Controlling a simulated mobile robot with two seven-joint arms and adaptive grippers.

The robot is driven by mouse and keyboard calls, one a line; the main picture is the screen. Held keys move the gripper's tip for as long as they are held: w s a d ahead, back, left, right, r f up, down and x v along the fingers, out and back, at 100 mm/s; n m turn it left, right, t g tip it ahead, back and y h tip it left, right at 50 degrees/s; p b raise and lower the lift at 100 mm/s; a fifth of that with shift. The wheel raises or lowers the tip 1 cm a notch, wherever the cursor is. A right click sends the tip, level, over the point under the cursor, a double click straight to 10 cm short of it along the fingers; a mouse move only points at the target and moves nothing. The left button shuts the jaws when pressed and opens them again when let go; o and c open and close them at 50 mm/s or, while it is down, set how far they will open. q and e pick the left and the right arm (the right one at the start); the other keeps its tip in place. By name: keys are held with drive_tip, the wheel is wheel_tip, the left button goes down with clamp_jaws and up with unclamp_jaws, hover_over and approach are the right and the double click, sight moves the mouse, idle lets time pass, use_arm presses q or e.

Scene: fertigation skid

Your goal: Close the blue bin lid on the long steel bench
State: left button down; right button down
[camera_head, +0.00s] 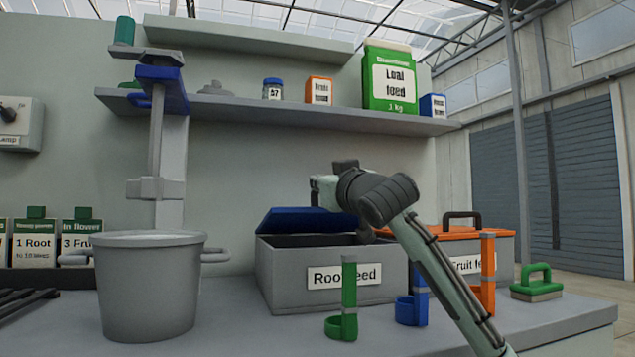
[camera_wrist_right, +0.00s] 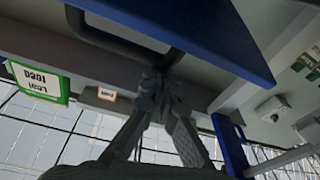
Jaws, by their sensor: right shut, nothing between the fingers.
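The grey "Root feed" bin (camera_head: 285,289) stands on the steel bench (camera_head: 240,335). Its blue lid (camera_head: 300,220) is open, tilted up at the back, with the dark inside showing. In the right wrist view the blue lid (camera_wrist_right: 205,30) and its dark loop handle (camera_wrist_right: 105,40) are close. My right gripper (camera_wrist_right: 160,78) is shut and empty, its tips close to the handle; I cannot tell whether they touch. In the head view the wrist end of my right arm is just above the lid's right part, and the fingertips are hidden. My left gripper is not in view.
A closed orange-lidded bin (camera_head: 482,252) stands at the right. Green (camera_head: 349,300), blue (camera_head: 420,300) and orange (camera_head: 488,270) holders and a green-handled brush (camera_head: 537,283) stand in front. A grey pot (camera_head: 148,290) is at the left. A shelf (camera_head: 300,115) runs above.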

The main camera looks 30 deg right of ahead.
sight(317, 198)
drive_tip(key=shift+s+a+f+b, duration=0.1)
drive_tip(key=shift+s+f+b, duration=0.15)
drive_tip(key=shift+f, duration=0.3)
drive_tip(key=shift+s+f+b, duration=0.1)
drive_tip(key=shift+f+b, duration=0.15)
drive_tip(key=shift+f, duration=0.35)
drive_tip(key=shift+s+a+f+b, duration=0.1)
drive_tip(key=shift+s+f+b, duration=0.15)
drive_tip(key=shift+f, duration=0.3)
